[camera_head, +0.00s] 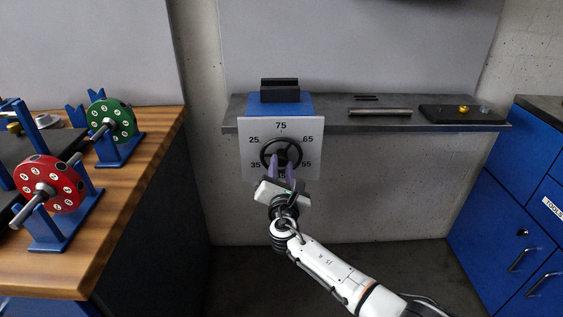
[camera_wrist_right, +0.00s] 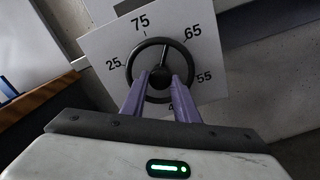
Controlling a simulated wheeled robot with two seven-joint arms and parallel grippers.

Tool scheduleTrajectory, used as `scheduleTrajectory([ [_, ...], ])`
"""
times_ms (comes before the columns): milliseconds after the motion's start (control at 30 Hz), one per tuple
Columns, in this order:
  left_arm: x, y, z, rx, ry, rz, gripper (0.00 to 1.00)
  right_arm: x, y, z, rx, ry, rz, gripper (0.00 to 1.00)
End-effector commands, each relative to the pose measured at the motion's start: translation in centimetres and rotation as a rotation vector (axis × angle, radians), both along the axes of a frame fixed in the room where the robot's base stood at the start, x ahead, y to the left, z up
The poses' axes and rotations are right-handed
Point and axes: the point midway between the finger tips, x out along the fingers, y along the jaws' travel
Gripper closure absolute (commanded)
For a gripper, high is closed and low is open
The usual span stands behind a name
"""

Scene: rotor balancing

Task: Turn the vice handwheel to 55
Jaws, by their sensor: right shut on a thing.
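The black vice handwheel (camera_head: 268,148) sits in front of a white dial plate (camera_head: 249,171) under the blue vice (camera_head: 281,107). In the right wrist view the wheel (camera_wrist_right: 136,62) shows a spoke rising between the 75 and 65 directions. The fingers (camera_wrist_right: 161,82) hide its lower part. My left gripper is out of view.
A grey shelf (camera_head: 330,127) carries the vice, a metal rod (camera_head: 380,112) and a dark tray (camera_head: 440,113). A wooden bench (camera_head: 150,150) with red (camera_head: 55,184) and green (camera_head: 112,120) rotors stands left. Blue cabinets (camera_head: 510,220) stand right. Floor between is clear.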

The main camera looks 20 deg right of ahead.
Motion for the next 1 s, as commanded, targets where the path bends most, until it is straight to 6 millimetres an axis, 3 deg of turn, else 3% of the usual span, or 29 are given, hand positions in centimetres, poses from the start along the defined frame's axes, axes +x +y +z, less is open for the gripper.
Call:
scheduleTrajectory([
  [233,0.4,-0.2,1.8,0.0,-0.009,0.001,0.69,0.0,0.0,0.3,-0.22,0.062,0.0,0.95],
  [500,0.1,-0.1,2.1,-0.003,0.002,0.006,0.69,0.0,-0.1,0.2,-0.412,0.119,0.0,0.95],
  [1000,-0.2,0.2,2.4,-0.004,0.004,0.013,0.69,0.0,-0.1,0.1,-0.557,0.159,-0.001,0.95],
])
